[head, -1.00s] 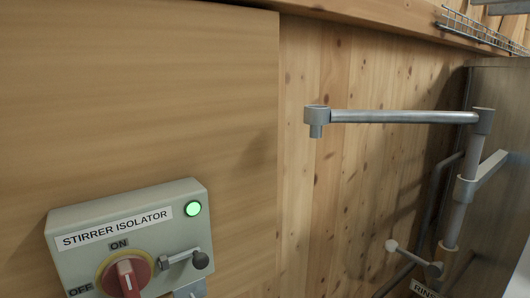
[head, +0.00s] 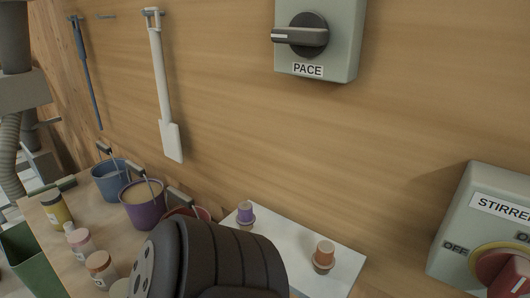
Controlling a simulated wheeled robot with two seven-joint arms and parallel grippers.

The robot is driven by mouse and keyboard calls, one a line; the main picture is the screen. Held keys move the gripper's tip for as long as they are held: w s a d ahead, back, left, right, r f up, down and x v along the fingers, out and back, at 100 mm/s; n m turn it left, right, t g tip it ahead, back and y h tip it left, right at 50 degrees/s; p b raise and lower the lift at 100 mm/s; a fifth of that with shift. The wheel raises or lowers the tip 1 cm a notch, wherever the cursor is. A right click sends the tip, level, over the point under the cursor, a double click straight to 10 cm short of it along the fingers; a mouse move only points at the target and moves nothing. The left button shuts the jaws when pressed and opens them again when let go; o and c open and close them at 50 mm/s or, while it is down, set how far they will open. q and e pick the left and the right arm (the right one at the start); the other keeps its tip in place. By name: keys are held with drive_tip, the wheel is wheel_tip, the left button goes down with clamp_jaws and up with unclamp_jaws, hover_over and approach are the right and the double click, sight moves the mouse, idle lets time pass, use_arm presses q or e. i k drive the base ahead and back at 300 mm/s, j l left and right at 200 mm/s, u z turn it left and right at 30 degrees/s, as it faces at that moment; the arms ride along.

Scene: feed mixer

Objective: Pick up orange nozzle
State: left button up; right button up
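The orange nozzle (head: 325,248) stands upright on a white shelf (head: 290,235) at the lower right of centre in the head view. It is a small tapered piece, pale orange on top, with a darker reddish-brown part under it. A purple nozzle (head: 245,211) stands on the same shelf, further left. A dark ribbed part of my arm covers the front left of the shelf. Neither of my grippers shows in the view.
Left on a wooden bench are a blue bucket (head: 111,186), a purple bucket (head: 142,210), a partly hidden red bucket (head: 202,212) and several bottles. The stirrer isolator box (head: 455,238) juts from the wall at right; the PACE switch box (head: 342,45) is above.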

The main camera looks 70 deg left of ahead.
sight(323, 260)
drive_tip(key=j+u, duration=0.15)
drive_tip(key=u, duration=1.5)
drive_tip(key=k, duration=0.25)
